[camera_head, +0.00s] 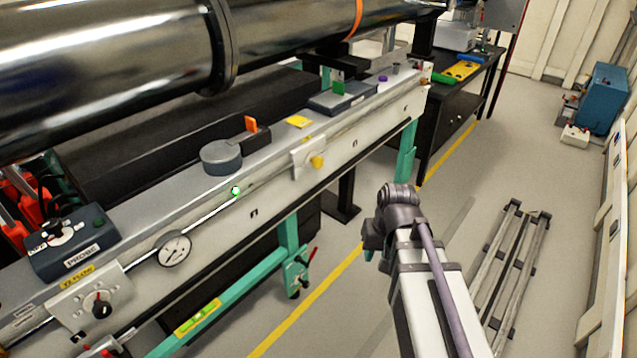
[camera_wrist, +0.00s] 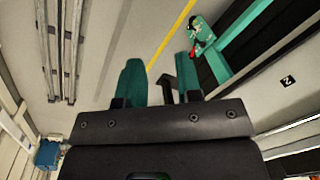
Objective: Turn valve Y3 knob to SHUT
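No label clearly reading Y3 shows. A pale plate at the lower left of the head view carries a black knob (camera_head: 102,304) with a red mark, under a yellow label (camera_head: 77,277) that seems to read "Y2 FLOW". My gripper (camera_wrist: 160,75) shows in the wrist view with two teal fingers apart. A dark piece shows between them, and I cannot tell what it is. In the head view my arm is right of the bench, over the aisle, apart from both knobs.
A round gauge (camera_head: 174,250) and a grey "PROBE" switch box (camera_head: 75,241) are on the bench's near part. A large steel pipe (camera_head: 110,75) runs above. A slatted metal frame (camera_head: 508,265) lies on the floor at right. The aisle floor between is mostly clear.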

